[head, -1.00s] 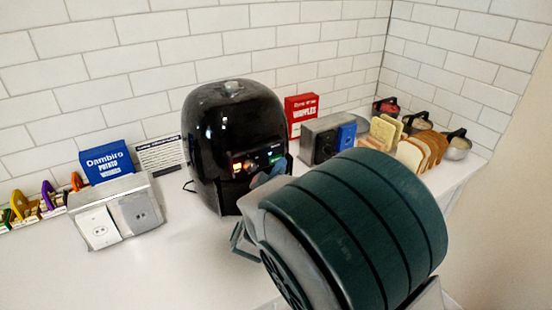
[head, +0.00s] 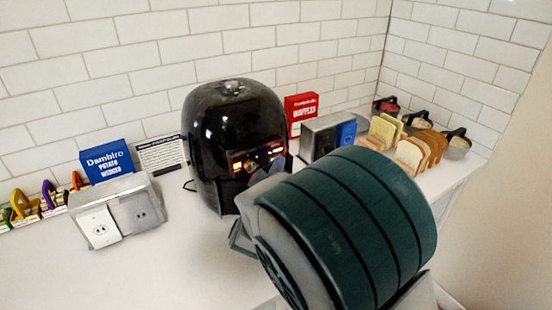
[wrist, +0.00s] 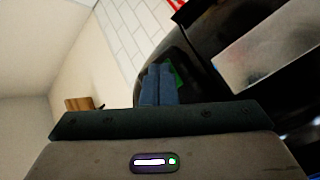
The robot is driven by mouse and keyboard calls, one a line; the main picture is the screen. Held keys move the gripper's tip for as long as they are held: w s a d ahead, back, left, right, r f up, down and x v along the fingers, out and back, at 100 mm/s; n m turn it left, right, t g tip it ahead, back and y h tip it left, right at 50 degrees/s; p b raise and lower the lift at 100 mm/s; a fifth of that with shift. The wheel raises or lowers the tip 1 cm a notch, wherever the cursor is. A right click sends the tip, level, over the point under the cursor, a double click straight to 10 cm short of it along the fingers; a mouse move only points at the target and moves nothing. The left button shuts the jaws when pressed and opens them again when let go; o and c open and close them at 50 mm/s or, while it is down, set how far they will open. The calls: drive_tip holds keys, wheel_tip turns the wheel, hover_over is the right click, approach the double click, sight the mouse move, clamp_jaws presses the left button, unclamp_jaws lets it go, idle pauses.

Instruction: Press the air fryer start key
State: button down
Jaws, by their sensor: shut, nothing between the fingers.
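The air fryer (head: 222,130) is a glossy black rounded body on the counter in the head view. Its front panel (head: 240,165) has small orange and red lights. The start key cannot be singled out. My gripper (head: 272,170) is at the right part of that panel, partly hidden by my own wrist. In the wrist view, my gripper (wrist: 158,84) has its two blue-grey fingers together, with nothing held. The black fryer (wrist: 205,45) fills the area behind and right of the fingers. A green patch shows just behind the tips; contact cannot be told.
A blue potato box (head: 106,162) and a grey outlet box (head: 117,212) stand left of the fryer. A red waffles box (head: 301,113), a silver toaster (head: 320,137) and bread slices (head: 425,147) are to the right. The front left counter is clear.

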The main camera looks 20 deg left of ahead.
drive_tip(key=shift+s+d, duration=0.45)
drive_tip(key=shift+d, duration=0.15)
drive_tip(key=s+d, duration=0.3)
drive_tip(key=shift+s+d, duration=0.1)
drive_tip(key=shift+d, duration=0.3)
idle(0.4)
idle(1.5)
